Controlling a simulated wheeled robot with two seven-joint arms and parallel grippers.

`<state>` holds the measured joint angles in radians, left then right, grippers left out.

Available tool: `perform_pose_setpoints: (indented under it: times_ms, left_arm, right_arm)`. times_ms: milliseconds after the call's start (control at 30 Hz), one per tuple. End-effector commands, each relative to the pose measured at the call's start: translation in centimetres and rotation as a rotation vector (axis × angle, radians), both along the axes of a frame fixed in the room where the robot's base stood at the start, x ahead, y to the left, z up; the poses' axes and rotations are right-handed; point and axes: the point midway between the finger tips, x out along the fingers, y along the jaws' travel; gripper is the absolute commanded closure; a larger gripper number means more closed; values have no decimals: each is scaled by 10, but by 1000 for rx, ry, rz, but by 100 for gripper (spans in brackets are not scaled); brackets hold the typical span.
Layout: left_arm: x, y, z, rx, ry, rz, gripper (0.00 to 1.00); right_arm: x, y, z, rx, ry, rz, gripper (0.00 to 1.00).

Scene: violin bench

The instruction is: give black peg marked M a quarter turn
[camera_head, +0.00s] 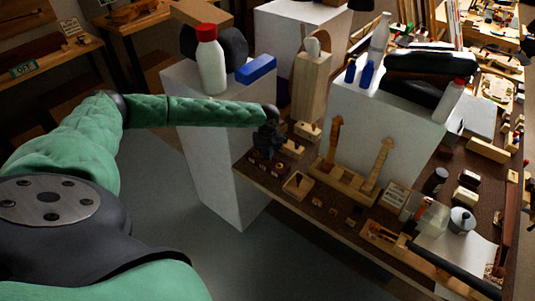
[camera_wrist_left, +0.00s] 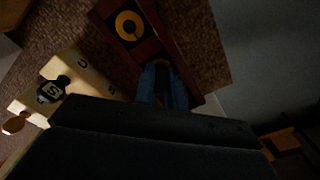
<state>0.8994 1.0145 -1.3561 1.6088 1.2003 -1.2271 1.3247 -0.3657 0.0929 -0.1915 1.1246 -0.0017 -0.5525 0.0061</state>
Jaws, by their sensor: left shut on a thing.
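My left gripper (camera_head: 268,143) is over the left front part of the bench. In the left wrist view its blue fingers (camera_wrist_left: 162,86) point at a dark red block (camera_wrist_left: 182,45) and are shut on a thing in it. That thing is mostly hidden between the fingers; by its place it looks to be the black peg marked M, but I cannot read its mark. A black peg marked S (camera_wrist_left: 52,90) stands in a pale wooden block to the left. My right gripper is not in view.
A pale wooden stand with two uprights (camera_head: 345,180) is right of my gripper. A white pedestal (camera_head: 205,150) stands close on the left, with a white red-capped bottle (camera_head: 211,65) on top. Small wooden blocks crowd the bench top. Grey floor lies in front.

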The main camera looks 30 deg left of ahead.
Motion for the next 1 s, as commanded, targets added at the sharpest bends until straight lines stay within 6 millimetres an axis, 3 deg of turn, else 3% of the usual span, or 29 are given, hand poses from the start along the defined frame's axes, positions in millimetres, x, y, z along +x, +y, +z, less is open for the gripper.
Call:
perform_pose_setpoints:
  times_ms: [100,133,200,467,1000]
  left_arm:
    - [0,0,0,1,-1,0,100]
    - [0,0,0,1,-1,0,90]
    - [0,0,0,1,-1,0,100]
    - [0,0,1,1,-1,-34,100]
    - [0,0,1,0,0,-407,100]
  right_arm:
    - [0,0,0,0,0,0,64]
    - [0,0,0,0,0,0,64]
    - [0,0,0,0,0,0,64]
    - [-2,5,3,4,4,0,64]
    - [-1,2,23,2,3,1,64]
